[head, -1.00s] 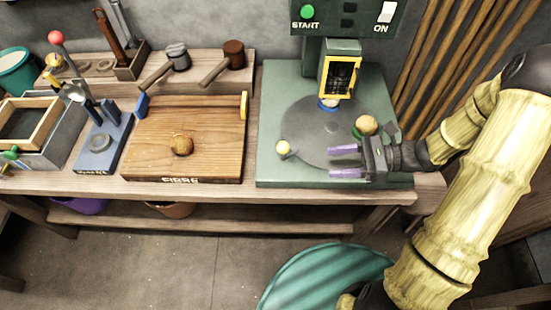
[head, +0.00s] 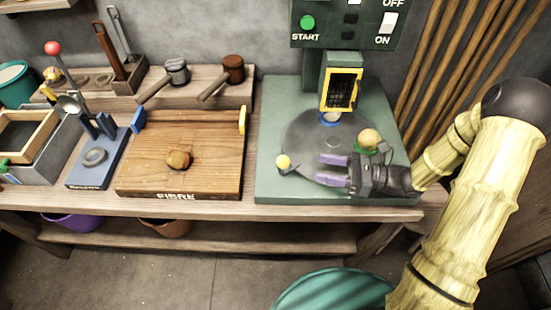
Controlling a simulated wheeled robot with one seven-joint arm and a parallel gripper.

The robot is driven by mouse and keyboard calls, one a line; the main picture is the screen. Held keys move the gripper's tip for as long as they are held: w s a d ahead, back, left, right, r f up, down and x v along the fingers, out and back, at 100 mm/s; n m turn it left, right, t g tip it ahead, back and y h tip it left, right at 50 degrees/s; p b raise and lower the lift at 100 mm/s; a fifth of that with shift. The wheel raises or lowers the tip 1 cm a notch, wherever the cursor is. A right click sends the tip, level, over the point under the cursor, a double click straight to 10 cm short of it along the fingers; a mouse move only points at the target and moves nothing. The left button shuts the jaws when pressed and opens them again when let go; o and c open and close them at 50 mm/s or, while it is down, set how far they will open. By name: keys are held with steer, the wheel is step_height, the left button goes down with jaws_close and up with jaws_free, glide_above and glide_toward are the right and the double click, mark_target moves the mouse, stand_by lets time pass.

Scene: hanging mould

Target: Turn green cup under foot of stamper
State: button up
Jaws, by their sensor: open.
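The green cup (head: 361,147) sits on the right of the dark round turntable (head: 310,135), with a tan ball in it; its lower part is partly hidden behind my gripper. The stamper is the green machine; its yellow-framed foot (head: 341,90) hangs over the back of the turntable. A blue cup (head: 330,119) stands on the turntable just below that foot. My gripper (head: 331,169) is over the front of the turntable, its purple fingers apart and pointing left, with nothing between them. It is in front of the green cup.
A yellow knob (head: 283,161) sticks up at the turntable's left edge, left of my fingertips. A wooden board (head: 210,145) with a brown ball lies to the left. The START and ON control panel (head: 345,25) is above. A teal ribbed round thing (head: 335,290) is below the bench.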

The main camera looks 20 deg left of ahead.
steer(key=a, duration=1.3)
steer(key=shift+s+a+b, duration=0.2)
steer(key=shift+s+b, duration=0.1)
jaws_close()
